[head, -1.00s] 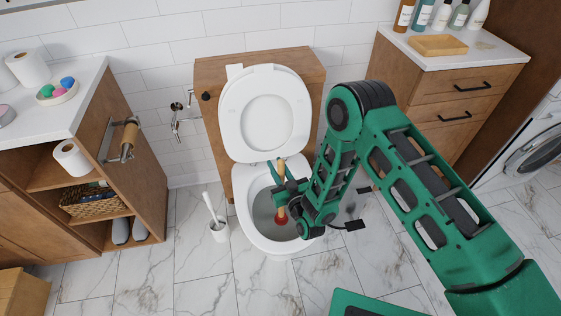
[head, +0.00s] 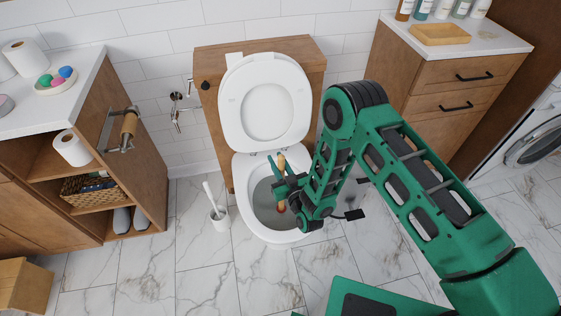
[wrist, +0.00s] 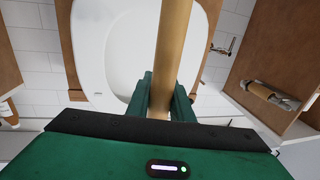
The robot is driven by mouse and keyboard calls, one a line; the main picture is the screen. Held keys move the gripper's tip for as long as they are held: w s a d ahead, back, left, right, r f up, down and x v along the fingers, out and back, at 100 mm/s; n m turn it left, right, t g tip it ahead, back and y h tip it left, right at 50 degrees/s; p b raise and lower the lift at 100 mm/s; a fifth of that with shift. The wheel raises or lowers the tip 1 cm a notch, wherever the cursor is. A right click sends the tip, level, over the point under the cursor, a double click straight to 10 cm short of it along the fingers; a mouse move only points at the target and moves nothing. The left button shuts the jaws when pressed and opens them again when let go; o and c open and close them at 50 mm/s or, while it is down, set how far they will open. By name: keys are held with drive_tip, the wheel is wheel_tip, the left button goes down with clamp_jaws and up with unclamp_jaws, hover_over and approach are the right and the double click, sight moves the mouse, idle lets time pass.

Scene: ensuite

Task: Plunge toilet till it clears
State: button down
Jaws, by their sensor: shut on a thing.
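The toilet (head: 243,167) stands against the back wall with its lid and seat raised, and its bowl holds greyish water. My gripper (head: 281,182) is over the bowl, shut on the wooden handle of the plunger (head: 281,164). The plunger is roughly upright, and its red cup is low in the bowl, mostly hidden by water or my gripper. In the wrist view the plunger handle (wrist: 173,50) runs up between the green fingers (wrist: 160,98), with the white toilet behind it.
A toilet brush in a white holder (head: 219,219) stands on the floor left of the toilet. A wooden cabinet (head: 140,165) with a paper holder is at left, and a drawer cabinet (head: 445,85) is at right.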

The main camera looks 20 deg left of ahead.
drive_tip(key=shift+f, duration=0.85)
idle(1.6)
drive_tip(key=shift+r, duration=0.2)
drive_tip(key=shift+r, duration=0.2)
idle(0.3)
drive_tip(key=shift+w+r, duration=0.1)
drive_tip(key=shift+r, duration=0.05)
idle(4.4)
